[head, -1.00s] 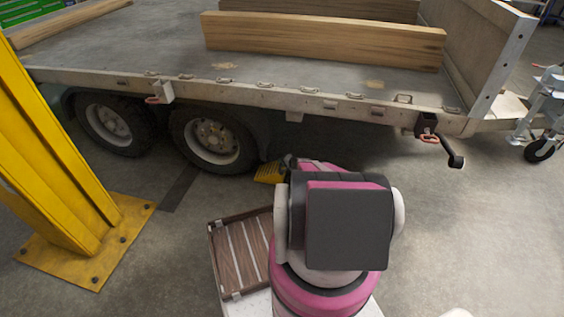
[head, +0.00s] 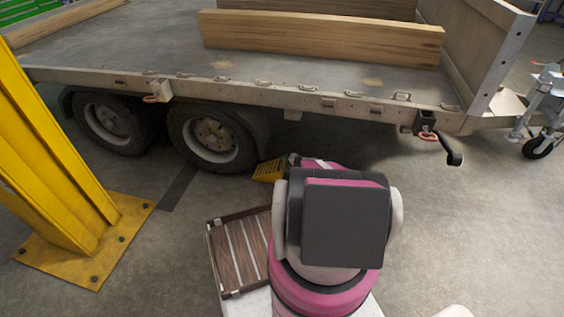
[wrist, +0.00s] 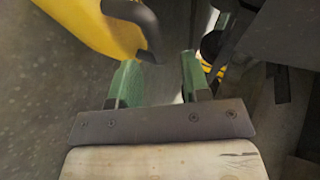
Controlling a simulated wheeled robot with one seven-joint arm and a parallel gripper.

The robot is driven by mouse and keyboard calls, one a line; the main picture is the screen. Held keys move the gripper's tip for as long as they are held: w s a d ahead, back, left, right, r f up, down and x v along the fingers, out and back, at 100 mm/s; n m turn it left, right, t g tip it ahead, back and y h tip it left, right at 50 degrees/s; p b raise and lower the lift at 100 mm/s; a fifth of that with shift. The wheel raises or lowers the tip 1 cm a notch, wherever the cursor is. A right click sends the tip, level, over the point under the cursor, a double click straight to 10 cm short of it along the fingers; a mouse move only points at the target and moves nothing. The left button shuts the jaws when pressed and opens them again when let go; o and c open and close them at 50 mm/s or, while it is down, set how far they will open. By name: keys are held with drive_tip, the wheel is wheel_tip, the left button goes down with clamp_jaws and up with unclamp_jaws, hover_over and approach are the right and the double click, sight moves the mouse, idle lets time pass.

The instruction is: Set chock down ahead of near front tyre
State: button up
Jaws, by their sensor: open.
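The yellow chock (head: 269,170) is on the floor just right of the near front tyre (head: 213,138), close to its tread; I cannot tell if they touch. In the wrist view the yellow chock (wrist: 92,22) with its black handle (wrist: 138,18) is at the upper left, outside the finger gap. My gripper (wrist: 158,75) has two green fingers spread apart with nothing between them. The handle's lower end is close to the fingertips; contact is unclear. In the head view my arm hides most of the gripper.
A yellow post (head: 50,150) on a bolted base stands at the left. A wood-slatted tray (head: 238,255) is beside my arm. The trailer deck edge (head: 250,90) overhangs the tyres. A crank handle (head: 452,157) hangs at the right. The right floor is mostly clear.

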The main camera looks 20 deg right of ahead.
drive_tip(key=v, duration=0.7)
drive_tip(key=s+a+r+n+g+y, duration=0.1)
drive_tip(key=s+a+r+n+g, duration=0.25)
drive_tip(key=a+r, duration=0.6)
drive_tip(key=s+a+r+n+g, duration=0.2)
drive_tip(key=s+a+r+g, duration=0.15)
drive_tip(key=a+r, duration=0.6)
drive_tip(key=s+a+r+n+g+h, duration=0.2)
drive_tip(key=s+a+r, duration=0.3)
drive_tip(key=s+r, duration=0.3)
drive_tip(key=s+a+r+n+g+h, duration=0.2)
drive_tip(key=s+a+r+h, duration=0.3)
drive_tip(key=s+r, duration=0.4)
drive_tip(key=shift+s+r, duration=0.3)
drive_tip(key=shift+r, duration=0.15)
